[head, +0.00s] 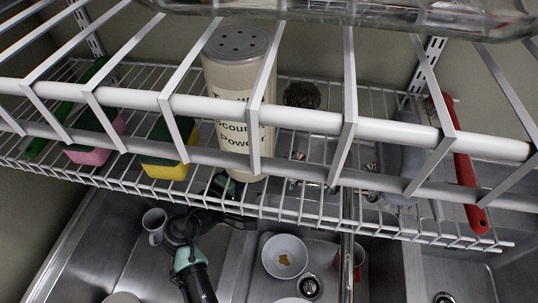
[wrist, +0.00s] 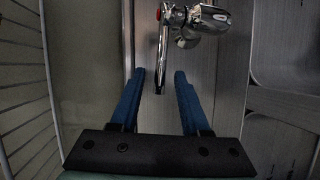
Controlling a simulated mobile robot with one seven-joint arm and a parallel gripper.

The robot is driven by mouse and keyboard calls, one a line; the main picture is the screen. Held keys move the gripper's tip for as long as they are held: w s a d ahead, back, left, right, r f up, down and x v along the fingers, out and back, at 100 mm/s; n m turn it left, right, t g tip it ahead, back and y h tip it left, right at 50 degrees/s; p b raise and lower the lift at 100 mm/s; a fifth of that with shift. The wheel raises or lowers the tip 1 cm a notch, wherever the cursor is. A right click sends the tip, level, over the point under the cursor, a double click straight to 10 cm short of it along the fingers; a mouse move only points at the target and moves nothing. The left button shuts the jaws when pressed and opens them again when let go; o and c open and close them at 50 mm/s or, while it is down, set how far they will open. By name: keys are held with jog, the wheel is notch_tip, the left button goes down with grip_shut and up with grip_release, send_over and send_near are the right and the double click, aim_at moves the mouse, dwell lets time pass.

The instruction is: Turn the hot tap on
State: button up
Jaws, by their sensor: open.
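In the wrist view a chrome tap (wrist: 208,20) is at the top. A red mark (wrist: 158,14) sits at the base of its thin chrome lever (wrist: 162,55). The lever runs down in the picture to between the tips of my gripper's blue fingers (wrist: 160,75). My gripper is open with nothing clamped in it. I cannot tell whether a finger touches the lever. In the head view chrome tap parts (head: 300,183) show behind the wire rack. My arm reaches up from the sink there, and the rack partly hides its end.
The white wire rack (head: 300,205) crosses the head view. It holds a scouring powder can (head: 228,75), two sponges (head: 165,165), a dark scrubber (head: 302,94) and a red-handled tool (head: 466,180).

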jog(key=b+x, duration=0.1)
jog(key=x, duration=0.4)
jog(key=shift+w+b, duration=0.1)
jog(key=shift+b, duration=0.2)
grip_shut()
dwell(1.1)
